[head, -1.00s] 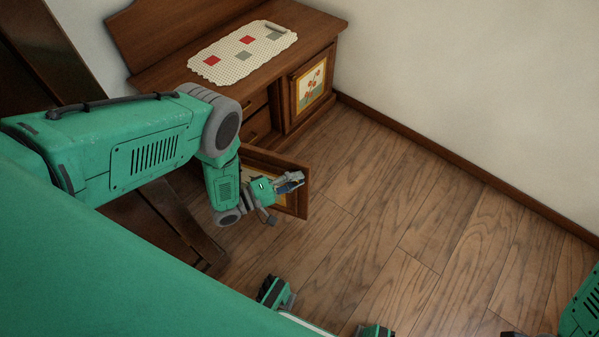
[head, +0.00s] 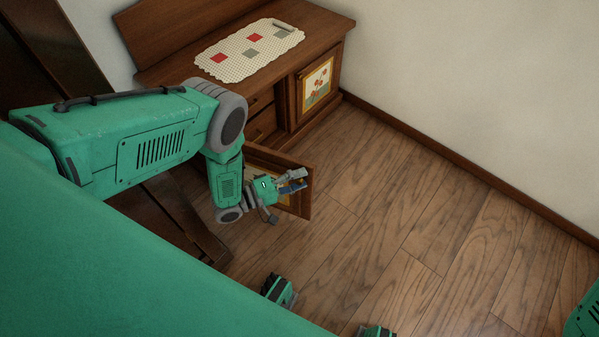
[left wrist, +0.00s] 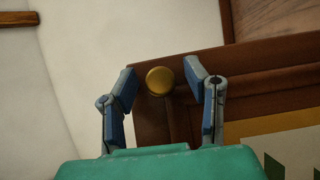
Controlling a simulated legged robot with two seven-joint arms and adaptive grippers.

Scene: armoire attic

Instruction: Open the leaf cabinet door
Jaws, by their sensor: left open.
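The leaf cabinet door (head: 307,196) stands swung out from the left part of the wooden cabinet, partly hidden behind my left arm. In the left wrist view, its brown frame (left wrist: 150,125) carries a round brass knob (left wrist: 160,80), and its pale panel (left wrist: 285,146) shows green leaf shapes at the lower right. My left gripper (head: 301,181) is at the door's outer edge. In the left wrist view, the fingers of this gripper (left wrist: 160,76) are spread on both sides of the knob, with gaps visible. My right gripper is out of view.
The cabinet top (head: 322,30) carries a cream cloth (head: 235,62) with red and grey squares. A flower-picture door (head: 318,82) at the right is shut. The wood floor (head: 420,210) is clear to the right, up to the wall.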

